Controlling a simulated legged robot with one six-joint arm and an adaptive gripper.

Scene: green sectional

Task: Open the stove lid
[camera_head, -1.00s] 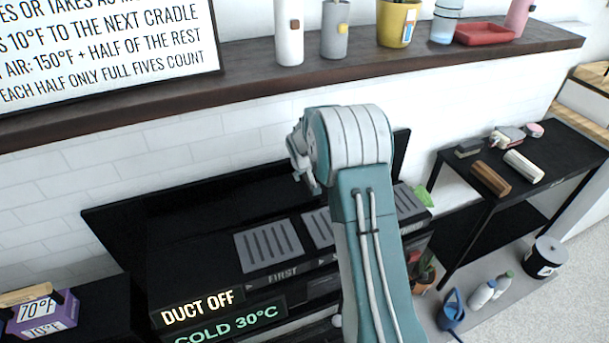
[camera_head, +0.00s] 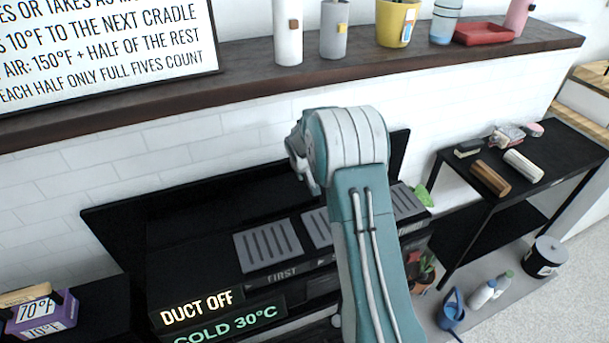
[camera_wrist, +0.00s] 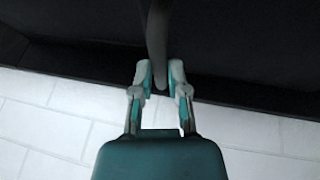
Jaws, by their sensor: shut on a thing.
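The black stove (camera_head: 190,265) stands against the white brick wall, with grey slotted plates on its top. Its dark lid (camera_head: 200,205) is raised and tilted at the back, close to the wall; it fills the upper part of the wrist view (camera_wrist: 250,50). My gripper (camera_wrist: 161,78) is shut on a grey bar-like handle (camera_wrist: 157,35) that stands out from the lid. In the head view my arm covers part of the lid and stove, and the fingertips and handle are hidden.
A dark shelf (camera_head: 250,75) with cups and a red tray (camera_head: 484,33) runs above the stove. A black side table (camera_head: 545,160) stands right, with a blue watering can (camera_head: 450,310) and bottles on the floor. A purple box (camera_head: 42,313) is at lower left.

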